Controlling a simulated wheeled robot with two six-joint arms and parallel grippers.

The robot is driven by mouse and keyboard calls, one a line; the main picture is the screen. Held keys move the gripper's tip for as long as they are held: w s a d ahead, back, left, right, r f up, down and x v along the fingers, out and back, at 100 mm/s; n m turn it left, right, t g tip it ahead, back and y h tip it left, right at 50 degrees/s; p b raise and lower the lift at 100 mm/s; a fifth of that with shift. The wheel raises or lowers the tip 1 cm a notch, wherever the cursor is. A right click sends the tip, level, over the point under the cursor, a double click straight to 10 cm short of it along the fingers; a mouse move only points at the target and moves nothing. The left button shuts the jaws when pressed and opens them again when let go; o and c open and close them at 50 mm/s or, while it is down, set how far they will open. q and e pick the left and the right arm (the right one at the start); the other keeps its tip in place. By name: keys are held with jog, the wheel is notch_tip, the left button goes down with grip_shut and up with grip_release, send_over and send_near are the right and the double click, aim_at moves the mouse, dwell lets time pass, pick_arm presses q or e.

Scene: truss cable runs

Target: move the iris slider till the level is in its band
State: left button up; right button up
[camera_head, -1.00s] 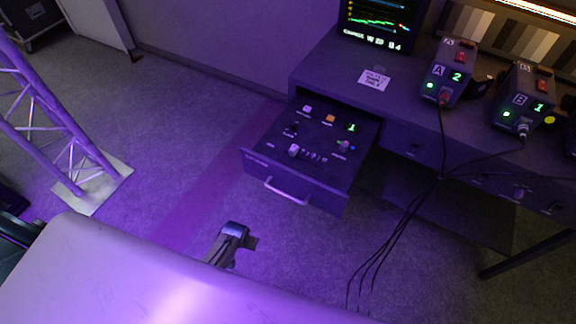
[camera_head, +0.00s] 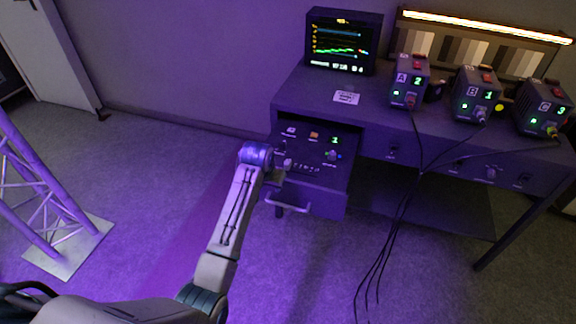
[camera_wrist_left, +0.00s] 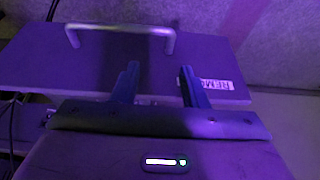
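An open drawer (camera_head: 320,192) holds a control panel with small controls. A pale knob (camera_head: 287,163) beside tick marks looks like a slider; its label is too small to read, so I cannot confirm it is the iris slider. A monitor (camera_head: 340,45) on the desk shows green and orange traces; I cannot make out the level or its band. My left gripper (camera_head: 274,177) is at the drawer's left edge, close to the pale knob. In the left wrist view its two fingers (camera_wrist_left: 158,85) are apart with nothing between them, over the drawer front. My right gripper is not in view.
The drawer has a handle (camera_wrist_left: 120,30) and a partly hidden label (camera_wrist_left: 208,83). Boxes A (camera_head: 408,82), B (camera_head: 474,95) and C (camera_head: 541,107) stand on the desk, with cables (camera_head: 396,220) hanging down. A truss (camera_head: 45,195) stands left. The floor between is clear.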

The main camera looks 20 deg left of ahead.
aim_at(287, 162)
pick_arm(q)
jog(key=w+r, duration=0.1)
jog(key=r, duration=0.1)
jog(key=w+r, duration=0.2)
jog(key=w+d+r, duration=0.1)
jog(key=r, duration=0.1)
jog(key=shift+w+r, duration=0.1)
jog(key=shift+w, duration=0.05)
jog(key=w+d+r, duration=0.1)
jog(key=w+r, duration=0.2)
jog(key=w, duration=0.1)
jog(key=x, duration=0.9)
jog(key=shift+w+d, duration=0.1)
jog(key=shift+w+f, duration=0.3)
jog(key=shift+f, duration=0.35)
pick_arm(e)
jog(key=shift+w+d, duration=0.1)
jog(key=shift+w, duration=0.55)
pick_arm(q)
jog(key=shift+c, duration=0.2)
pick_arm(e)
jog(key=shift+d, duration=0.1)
pick_arm(q)
jog(key=c, duration=0.7)
grip_shut()
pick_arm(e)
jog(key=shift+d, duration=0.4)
